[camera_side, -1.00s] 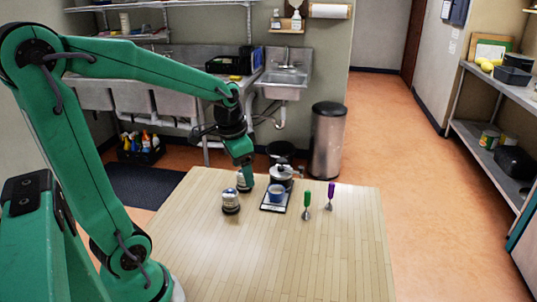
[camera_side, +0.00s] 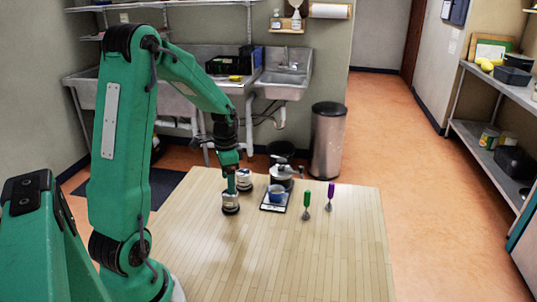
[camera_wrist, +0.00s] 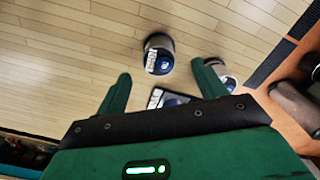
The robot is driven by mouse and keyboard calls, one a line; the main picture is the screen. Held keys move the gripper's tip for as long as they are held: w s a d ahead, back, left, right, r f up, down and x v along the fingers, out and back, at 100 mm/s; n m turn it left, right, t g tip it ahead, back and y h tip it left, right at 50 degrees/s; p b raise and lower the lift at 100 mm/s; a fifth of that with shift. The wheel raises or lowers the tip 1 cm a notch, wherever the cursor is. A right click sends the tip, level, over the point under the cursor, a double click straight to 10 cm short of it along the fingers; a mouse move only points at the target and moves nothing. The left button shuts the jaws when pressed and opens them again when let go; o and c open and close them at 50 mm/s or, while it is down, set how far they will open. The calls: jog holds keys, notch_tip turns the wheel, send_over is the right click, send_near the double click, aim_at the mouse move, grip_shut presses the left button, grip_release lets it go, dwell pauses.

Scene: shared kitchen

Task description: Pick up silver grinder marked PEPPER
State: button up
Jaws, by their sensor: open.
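Two silver grinders with dark bases or bands and labels stand on the wooden table; I cannot read the labels surely. The nearer grinder (camera_side: 231,204) is right below my gripper (camera_side: 230,190) in the side view. The farther grinder (camera_side: 245,182) stands just behind and to the right. In the wrist view my gripper (camera_wrist: 161,68) is open, its two green fingers apart. One grinder (camera_wrist: 159,54) with a dark blue label shows between and beyond the fingertips. The other grinder (camera_wrist: 228,82) is partly hidden by the right finger.
A dark scale (camera_side: 272,208) bears a blue cup (camera_side: 276,196) to the right of the grinders. Behind it is a silver pot (camera_side: 281,172). A green-handled tool (camera_side: 306,200) and a purple-handled tool (camera_side: 330,193) stand farther right. The front of the table (camera_side: 290,260) is clear.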

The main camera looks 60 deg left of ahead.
aim_at(230, 198)
jog(key=shift+f, duration=1.3)
jog(key=shift+d+f, duration=0.1)
jog(key=shift+f, duration=2.5)
jog(key=c, duration=1.3)
jog(key=shift+r, duration=0.2)
